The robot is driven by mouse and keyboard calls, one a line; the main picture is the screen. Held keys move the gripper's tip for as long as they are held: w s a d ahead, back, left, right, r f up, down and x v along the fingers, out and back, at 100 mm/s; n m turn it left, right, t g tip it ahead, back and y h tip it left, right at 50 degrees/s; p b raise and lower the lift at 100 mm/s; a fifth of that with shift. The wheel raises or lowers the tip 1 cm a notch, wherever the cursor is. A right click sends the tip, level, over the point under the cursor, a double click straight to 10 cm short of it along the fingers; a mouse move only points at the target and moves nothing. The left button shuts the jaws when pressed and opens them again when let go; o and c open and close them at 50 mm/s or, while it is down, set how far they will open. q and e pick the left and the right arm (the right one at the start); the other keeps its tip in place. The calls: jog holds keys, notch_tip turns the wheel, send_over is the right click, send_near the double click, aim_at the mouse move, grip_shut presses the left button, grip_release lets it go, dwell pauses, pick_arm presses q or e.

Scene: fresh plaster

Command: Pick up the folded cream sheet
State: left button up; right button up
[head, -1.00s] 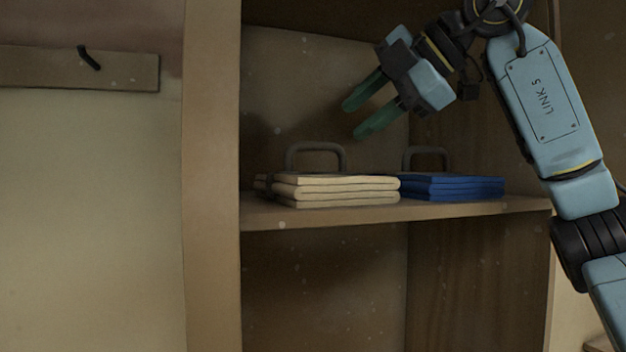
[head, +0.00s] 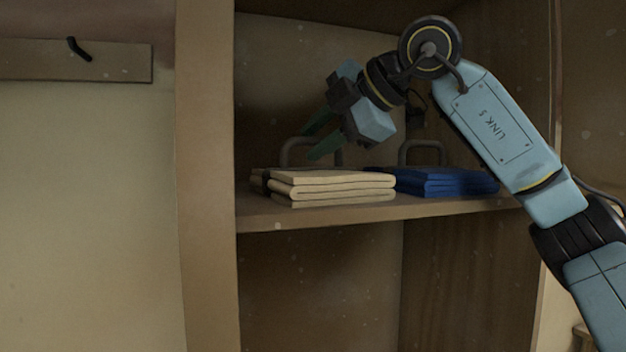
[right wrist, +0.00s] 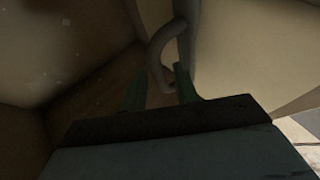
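The folded cream sheet (head: 332,187) lies in thick layers on the shelf, with a dark band at its left end. A grey arched handle (head: 287,151) stands up from it. My right gripper (head: 312,147) is above the sheet, its green fingers pointing down and left, open and overlapping the handle in the head view. In the right wrist view the two fingers (right wrist: 161,92) are apart, and the curved grey handle (right wrist: 160,50) shows near and partly between their tips. I cannot tell whether they touch. My left gripper is not in view.
A folded blue sheet (head: 445,182) with its own grey handle (head: 421,146) lies right beside the cream one. The wooden shelf (head: 300,217) has an upright panel (head: 205,180) at its left. A dark hook (head: 78,49) is on a wall board further left.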

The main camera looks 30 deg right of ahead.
grip_shut()
jog(key=shift+r, duration=0.1)
dwell(1.1)
